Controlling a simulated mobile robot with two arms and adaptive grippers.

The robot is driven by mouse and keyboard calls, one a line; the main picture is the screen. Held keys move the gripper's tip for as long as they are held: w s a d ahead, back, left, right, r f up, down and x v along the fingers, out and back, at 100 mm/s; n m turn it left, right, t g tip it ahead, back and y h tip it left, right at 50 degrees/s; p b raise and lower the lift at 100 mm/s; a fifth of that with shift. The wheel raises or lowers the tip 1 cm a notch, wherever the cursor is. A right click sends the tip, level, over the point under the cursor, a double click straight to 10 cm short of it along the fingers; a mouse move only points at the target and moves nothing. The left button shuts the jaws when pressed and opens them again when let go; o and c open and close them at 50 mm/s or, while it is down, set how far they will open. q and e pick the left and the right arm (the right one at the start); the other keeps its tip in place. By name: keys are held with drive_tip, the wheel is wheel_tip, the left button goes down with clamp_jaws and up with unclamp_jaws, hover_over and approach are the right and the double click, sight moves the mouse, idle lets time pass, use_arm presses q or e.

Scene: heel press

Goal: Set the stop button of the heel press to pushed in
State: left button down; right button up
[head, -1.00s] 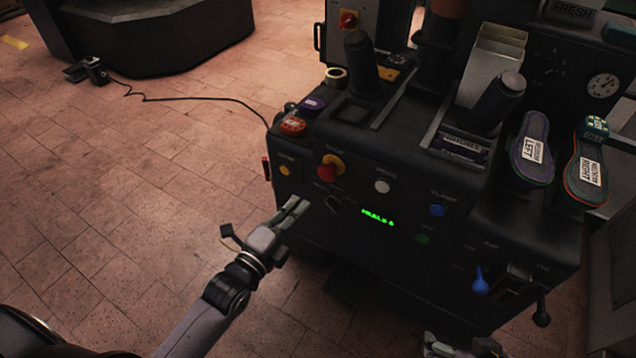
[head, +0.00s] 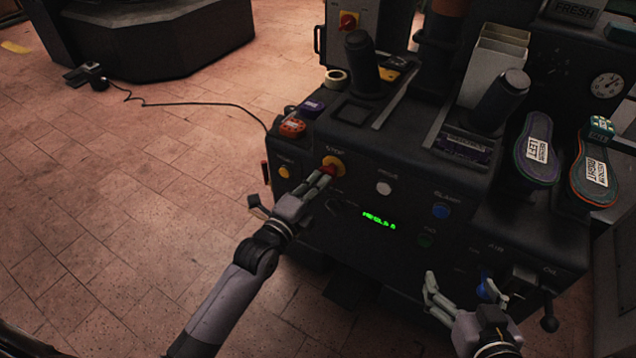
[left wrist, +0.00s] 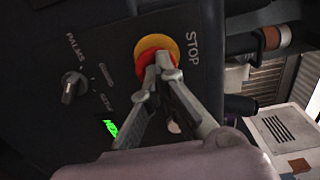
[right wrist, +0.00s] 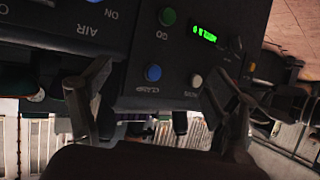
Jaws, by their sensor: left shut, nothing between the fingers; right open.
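The heel press (head: 300,240) is a dark machine with a control panel on its front. Its stop button is a red mushroom on a yellow collar (head: 335,161), labelled STOP; it also shows in the left wrist view (left wrist: 147,54). My left gripper (head: 324,178) is shut and empty. Its fingertips are at the red button and cover part of it (left wrist: 160,62). I cannot tell how deep the button sits. My right gripper (head: 434,296) is open and empty, in front of the lower right of the panel; it also shows in the right wrist view (right wrist: 150,95).
The panel also carries a yellow button (head: 285,172), a white button (head: 384,188), a blue button (head: 441,211) and a green display (head: 379,221). A lever (head: 549,318) sticks out at the lower right. Two shoe soles (head: 530,150) lie on the right side.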

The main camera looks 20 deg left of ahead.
use_arm(q)
drive_tip(key=shift+w+d+r+p, duration=0.15)
drive_tip(key=shift+w+p, duration=0.1)
drive_tip(key=shift+w, duration=0.2)
drive_tip(key=shift+w+r+p, duration=0.15)
drive_tip(key=shift+w+p, duration=0.05)
drive_tip(key=shift+w, duration=0.25)
use_arm(e)
drive_tip(key=s+f+g, duration=0.1)
drive_tip(key=s+d+f+g, duration=0.1)
drive_tip(key=s, duration=0.1)
drive_tip(key=shift+f+h, duration=0.3)
drive_tip(key=shift+f, duration=0.1)
drive_tip(key=shift+s, duration=0.1)
